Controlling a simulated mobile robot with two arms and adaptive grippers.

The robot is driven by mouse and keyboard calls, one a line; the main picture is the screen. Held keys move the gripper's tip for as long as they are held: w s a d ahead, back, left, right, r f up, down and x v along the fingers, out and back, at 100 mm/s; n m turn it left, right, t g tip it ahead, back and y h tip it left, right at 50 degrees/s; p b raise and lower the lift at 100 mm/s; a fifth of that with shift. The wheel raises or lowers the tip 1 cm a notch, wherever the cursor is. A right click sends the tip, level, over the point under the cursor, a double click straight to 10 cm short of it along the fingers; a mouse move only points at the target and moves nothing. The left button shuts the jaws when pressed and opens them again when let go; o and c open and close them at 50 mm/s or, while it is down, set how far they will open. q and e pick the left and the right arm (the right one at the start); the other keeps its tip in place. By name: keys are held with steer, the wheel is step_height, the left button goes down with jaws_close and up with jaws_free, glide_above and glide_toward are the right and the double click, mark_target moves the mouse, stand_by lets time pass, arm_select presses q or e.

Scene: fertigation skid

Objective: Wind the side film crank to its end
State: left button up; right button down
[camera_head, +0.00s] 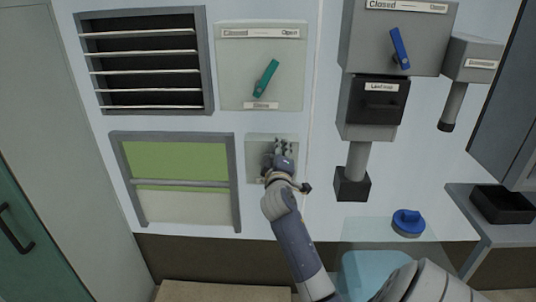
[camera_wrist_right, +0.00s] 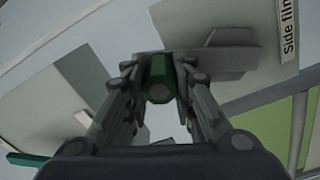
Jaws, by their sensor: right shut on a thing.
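The side film crank's pale box (camera_head: 257,146) is on the white wall, right of the framed film window. My right gripper (camera_head: 280,152) is in front of the box and hides most of the crank. In the right wrist view, my right gripper (camera_wrist_right: 158,92) is shut around a green crank knob (camera_wrist_right: 158,72). A "Side film" label (camera_wrist_right: 289,27) shows at the right there. The film window (camera_head: 178,180) has a green upper part, a horizontal bar and a whitish lower part. The crank's angle is hard to tell. My left gripper is not in view.
Above the box is a panel (camera_head: 235,62) marked Closed and Open with a teal lever (camera_head: 266,78). A louvred vent (camera_head: 145,60) is at upper left. Grey units with a blue lever (camera_head: 399,48) stand out at right, above a blue knob (camera_head: 408,221) and a black tray (camera_head: 503,204).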

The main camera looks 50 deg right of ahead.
steer(key=shift+s+d+f+m, duration=0.25)
steer(key=shift+s+d+m, duration=0.05)
steer(key=shift+m, duration=0.3)
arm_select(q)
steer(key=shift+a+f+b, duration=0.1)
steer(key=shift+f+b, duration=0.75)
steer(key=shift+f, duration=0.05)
arm_select(e)
steer(key=s+d+f+m, duration=0.3)
steer(key=f+m, duration=0.4)
steer(key=m, duration=0.5)
steer(key=shift+s+f+m, duration=0.2)
steer(key=shift+s+m, duration=0.1)
steer(key=shift+s, duration=0.15)
steer(key=shift+d+f, duration=0.1)
steer(key=c, duration=1.3)
jaws_free()
steer(key=shift+c, duration=0.2)
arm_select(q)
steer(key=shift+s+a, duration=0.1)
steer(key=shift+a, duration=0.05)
arm_select(e)
steer(key=shift+r, duration=0.2)
step_height(320, 180, up, 10)
